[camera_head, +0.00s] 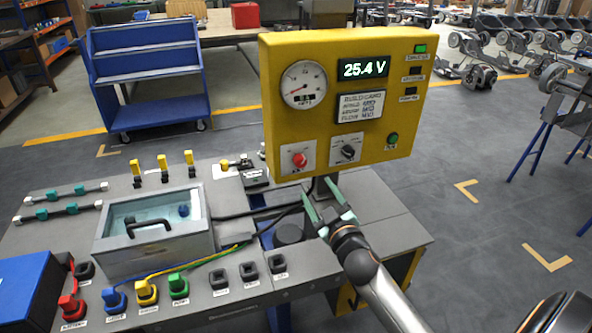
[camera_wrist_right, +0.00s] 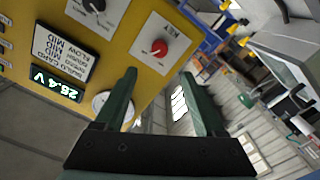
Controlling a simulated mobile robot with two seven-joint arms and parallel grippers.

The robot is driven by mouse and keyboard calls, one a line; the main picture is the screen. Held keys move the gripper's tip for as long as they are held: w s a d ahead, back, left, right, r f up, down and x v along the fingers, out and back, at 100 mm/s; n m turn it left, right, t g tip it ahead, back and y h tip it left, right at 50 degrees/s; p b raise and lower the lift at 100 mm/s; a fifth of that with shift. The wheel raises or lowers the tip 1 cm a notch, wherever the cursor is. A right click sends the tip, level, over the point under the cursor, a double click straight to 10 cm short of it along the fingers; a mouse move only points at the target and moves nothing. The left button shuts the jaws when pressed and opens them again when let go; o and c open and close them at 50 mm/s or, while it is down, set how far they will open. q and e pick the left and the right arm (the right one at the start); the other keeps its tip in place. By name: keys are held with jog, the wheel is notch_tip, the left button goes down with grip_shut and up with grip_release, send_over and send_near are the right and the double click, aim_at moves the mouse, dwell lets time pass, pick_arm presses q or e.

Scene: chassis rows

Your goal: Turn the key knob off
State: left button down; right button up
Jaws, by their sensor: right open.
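The key knob (camera_head: 299,160) is a red knob on a white plate at the lower left of the yellow panel (camera_head: 405,160). In the right wrist view the red knob (camera_wrist_right: 159,47) shows beside a "KEY" label; its exact turn is hard to tell. My right gripper (camera_head: 318,192) is just below the panel's lower edge, below the knob and a little to its right. Its green fingers (camera_wrist_right: 158,76) are apart with nothing between them, and the knob is beyond the tips. My left gripper is not in view.
A black selector knob (camera_head: 348,152) is right of the key knob. The voltage display (camera_head: 363,69) reads 25.4 V; a gauge (camera_head: 304,84) is beside it. The bench carries a lidded box (camera_head: 155,262), several coloured plugs and cables. Open floor lies to the right.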

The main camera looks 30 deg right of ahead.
aim_at(302, 164)
jog(key=x, duration=1.2)
jog(key=shift+w, duration=0.25)
grip_shut()
